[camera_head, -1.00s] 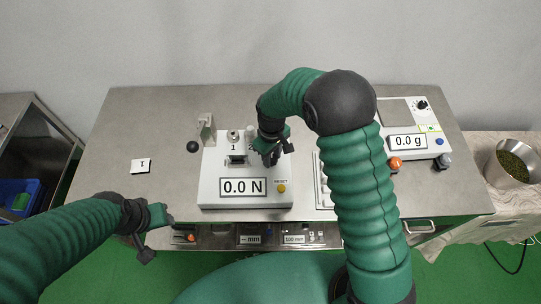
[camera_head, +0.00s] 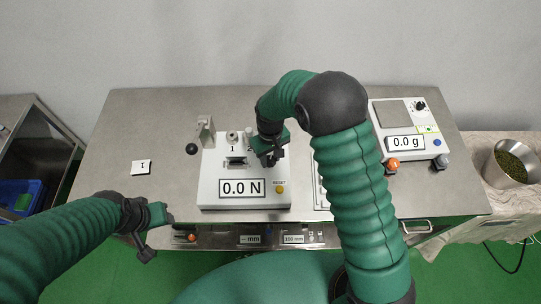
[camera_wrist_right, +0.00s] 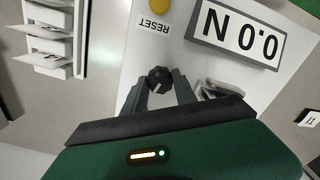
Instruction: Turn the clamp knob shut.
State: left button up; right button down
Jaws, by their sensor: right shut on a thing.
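The clamp knob (camera_wrist_right: 158,78) is small, dark and lobed. In the right wrist view it sits between the fingertips of my right gripper (camera_wrist_right: 160,85), which is shut on it. The force tester (camera_head: 242,202) is a white box reading 0.0 N. In the head view my right gripper (camera_head: 272,156) is over the tester's right part and hides the knob. The slot marked 1 (camera_head: 236,159) is left of it. My left gripper (camera_head: 153,232) hangs off the front edge of the bench, away from the tester; its finger opening is unclear.
A scale (camera_head: 383,156) reading 0.0 g stands at the right, partly behind my right arm. A black ball knob (camera_head: 191,150) is left of the tester. A card marked 1 (camera_head: 141,167) lies on the bench (camera_head: 130,120). A pot of green grains (camera_head: 510,165) is far right.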

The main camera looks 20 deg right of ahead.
jog(key=m, duration=0.1)
jog(key=m+p, duration=0.1)
jog(key=m, duration=0.1)
jog(key=shift+w+r, duration=0.15)
jog(key=shift+r, duration=0.05)
jog(key=m+p, duration=0.1)
jog(key=m, duration=0.3)
jog(key=shift+p, duration=0.4)
jog(key=m+p, duration=0.1)
jog(key=m, duration=0.3)
jog(key=shift+w+m+p, duration=0.1)
jog(key=shift+m+p, duration=0.8)
jog(key=shift+m, duration=1)
jog(key=shift+f, duration=0.1)
jog(key=c, duration=1.4)
grip_release()
jog(key=o, duration=0.4)
jog(key=shift+f, duration=0.1)
